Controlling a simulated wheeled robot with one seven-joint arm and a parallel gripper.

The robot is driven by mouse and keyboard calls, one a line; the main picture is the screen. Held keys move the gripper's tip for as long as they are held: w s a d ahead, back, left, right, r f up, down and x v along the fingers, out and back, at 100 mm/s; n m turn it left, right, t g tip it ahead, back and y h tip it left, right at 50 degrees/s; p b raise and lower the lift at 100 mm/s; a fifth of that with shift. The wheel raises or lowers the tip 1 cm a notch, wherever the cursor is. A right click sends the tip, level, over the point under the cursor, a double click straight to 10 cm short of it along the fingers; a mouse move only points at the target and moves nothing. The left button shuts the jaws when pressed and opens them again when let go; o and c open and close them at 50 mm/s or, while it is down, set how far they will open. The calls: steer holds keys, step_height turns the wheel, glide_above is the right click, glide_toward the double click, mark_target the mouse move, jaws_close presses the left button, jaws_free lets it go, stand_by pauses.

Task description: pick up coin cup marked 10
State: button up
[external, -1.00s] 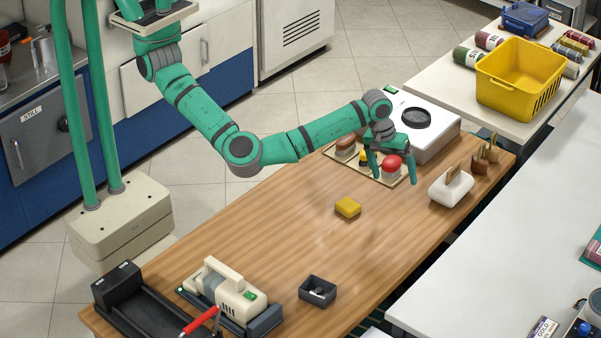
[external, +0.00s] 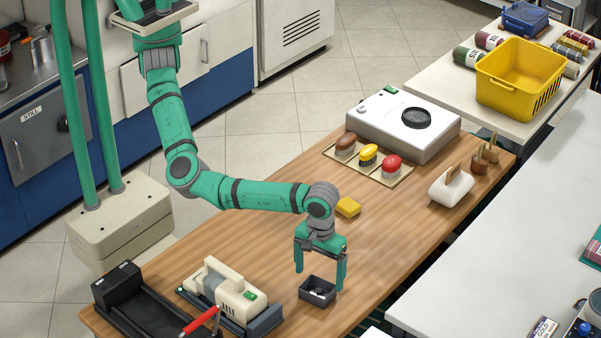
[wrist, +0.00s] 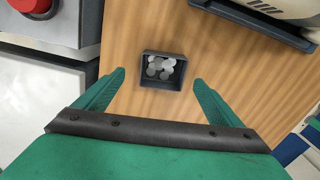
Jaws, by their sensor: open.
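A small dark square cup (external: 312,298) holding several silvery coins stands on the wooden table near its front edge. I cannot read any mark 10 on it. It also shows upright in the wrist view (wrist: 160,86), lying between and just beyond my fingertips. My gripper (external: 320,274) is open and points down over the cup, with one finger to each side. The wrist view shows my gripper (wrist: 160,78) empty, its fingers apart from the cup. I cannot tell exactly how high the fingertips are above the table.
A cream device (external: 232,292) with a handle stands to the left, beside a black tray (external: 150,310). Brushes on a tray (external: 377,176) and a white box scale (external: 425,140) are farther back. The table right of the cup is clear.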

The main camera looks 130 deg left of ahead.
mark_target(318, 288)
steer(key=shift+s+f, duration=0.15)
steer(key=shift+f, duration=1.5)
steer(key=shift+s+f, duration=0.15)
steer(key=shift+f, duration=1.45)
steer(key=c, duration=1.2)
